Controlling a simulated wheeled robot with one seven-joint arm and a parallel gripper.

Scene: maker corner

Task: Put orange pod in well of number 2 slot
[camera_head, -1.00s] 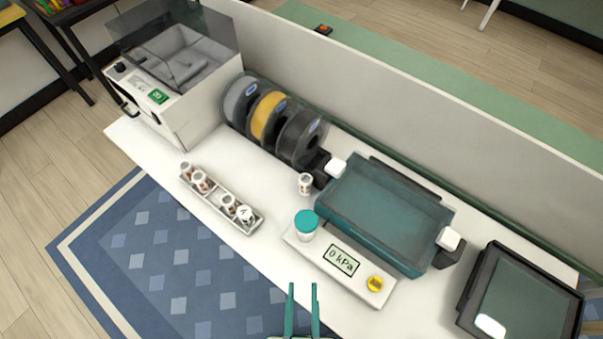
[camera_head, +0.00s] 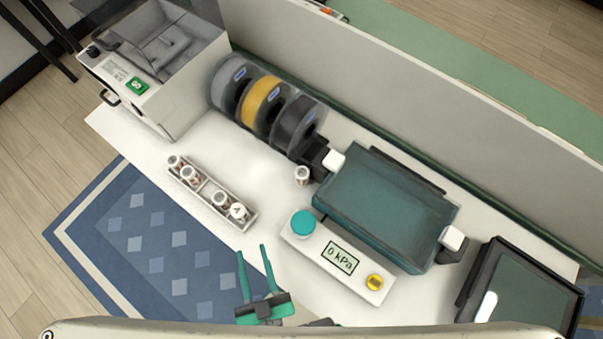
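A long narrow light-grey rack (camera_head: 249,221) lies on the white table and holds several small white-topped pods, some with reddish-brown sides. One pod near its right end (camera_head: 238,211) has a dark mark on top. Another small white pod with brownish-orange marks (camera_head: 302,175) stands alone by the spools. I cannot tell which pod is the orange one, and no slot number is readable. My gripper (camera_head: 252,248) has two teal fingers, spread apart with nothing between them. It is at the table's front edge, below the rack's right end in the picture.
A white device with a teal knob (camera_head: 303,223), a "0 kPa" display and a yellow button is right of my gripper. Behind it are a teal tray (camera_head: 385,212) and three spools (camera_head: 263,103). A machine (camera_head: 165,75) stands at left, a dark-framed panel (camera_head: 520,290) at right.

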